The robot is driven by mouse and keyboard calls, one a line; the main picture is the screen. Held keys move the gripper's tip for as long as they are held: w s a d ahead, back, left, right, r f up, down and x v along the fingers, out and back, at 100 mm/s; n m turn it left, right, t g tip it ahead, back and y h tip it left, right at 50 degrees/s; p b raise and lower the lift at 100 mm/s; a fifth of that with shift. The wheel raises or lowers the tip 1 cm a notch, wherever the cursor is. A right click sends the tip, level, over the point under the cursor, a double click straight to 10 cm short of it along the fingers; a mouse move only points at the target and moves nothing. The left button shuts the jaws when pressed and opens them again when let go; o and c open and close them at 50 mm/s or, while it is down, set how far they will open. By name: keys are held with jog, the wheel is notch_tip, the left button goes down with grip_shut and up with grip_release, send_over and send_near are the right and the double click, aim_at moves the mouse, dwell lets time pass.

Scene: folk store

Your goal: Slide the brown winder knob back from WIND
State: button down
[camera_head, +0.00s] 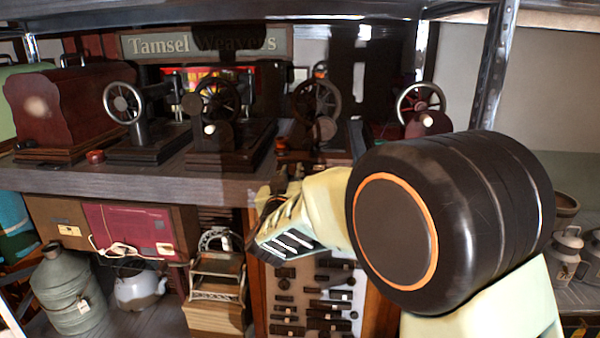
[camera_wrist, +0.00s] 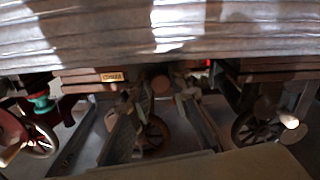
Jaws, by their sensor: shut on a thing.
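In the wrist view, the brown winder knob (camera_wrist: 160,84) is a small round end at the front of a dark machine base, below the shelf edge in the picture. My gripper (camera_wrist: 159,95) has its fingertips on either side of it and is shut on it. A small brass plate (camera_wrist: 112,77) sits beside the knob; its lettering is too blurred to read. In the head view my gripper (camera_head: 274,196) is at the shelf's front edge, below the third machine (camera_head: 318,105). I cannot make out the gripped knob there.
Several old sewing machines stand along the shelf (camera_head: 130,182), with a maroon case (camera_head: 70,100) at left. Flywheels (camera_wrist: 152,133) lie behind my fingers in the wrist view. Below the shelf are a metal can (camera_head: 75,292), a kettle (camera_head: 138,289) and a panel of small dark parts (camera_head: 315,300).

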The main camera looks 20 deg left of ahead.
jog(key=shift+s+a, duration=0.3)
jog(key=shift+a, duration=0.65)
jog(key=c, duration=1.8)
grip_release()
jog(key=shift+a, duration=0.1)
jog(key=v, duration=1.2)
jog(key=shift+r, duration=0.1)
